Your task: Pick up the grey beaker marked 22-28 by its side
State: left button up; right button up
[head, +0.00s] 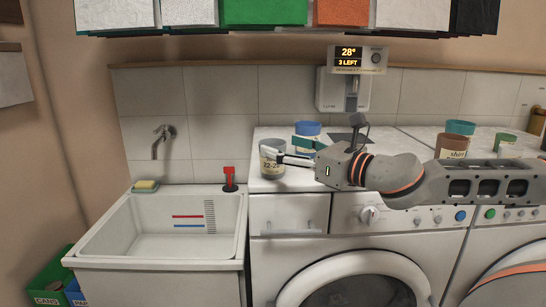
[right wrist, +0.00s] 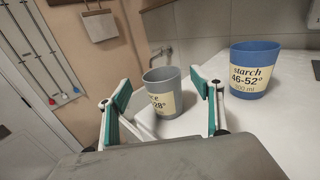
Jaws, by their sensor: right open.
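The grey beaker (head: 272,167) stands upright on the white top at its left end, by the sink. Its cream label reads "22-2…" in the head view, partly covered by a finger. In the right wrist view the grey beaker (right wrist: 157,79) shows between the two teal-padded fingers. My right gripper (head: 284,151) is open and empty, reaching in from the right at the beaker's side. It also shows in the right wrist view (right wrist: 162,90). I cannot tell whether a finger touches the beaker. My left gripper is not in view.
A blue starch beaker marked 46-52 (right wrist: 252,80) stands behind the right gripper. Brown (head: 452,146), teal (head: 460,127) and green (head: 505,136) beakers stand farther right. The sink (head: 100,235) lies left, with a red-handled object (head: 229,174) on its rim. A wall display (head: 356,58) reads 28°, 3 left.

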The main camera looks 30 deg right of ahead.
aim_at(272, 144)
jog(key=shift+w+a+r, duration=0.1)
jog(key=shift+w, duration=0.3)
jog(key=shift+w+f, duration=0.15)
jog(key=shift+f, duration=0.15)
jog(key=shift+w+b, duration=0.3)
jog(key=shift+b, duration=0.4)
jog(key=shift+w+b, duration=0.25)
jog(key=shift+b, duration=0.15)
jog(key=shift+r, duration=0.1)
jog(key=shift+w+d+r+p, duration=0.25)
jog(key=shift+p, duration=0.05)
jog(key=shift+w, duration=0.25)
jog(key=shift+w+a+p, duration=0.3)
jog(key=shift+w+p, duration=0.05)
jog(key=shift+p, duration=0.15)
jog(key=shift+w+a+f, duration=0.2)
jog(key=shift+w+a, duration=0.05)
jog(key=shift+a, duration=0.05)
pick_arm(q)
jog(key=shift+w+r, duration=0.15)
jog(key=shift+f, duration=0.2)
pick_arm(e)
jog(key=c, duration=1.2)
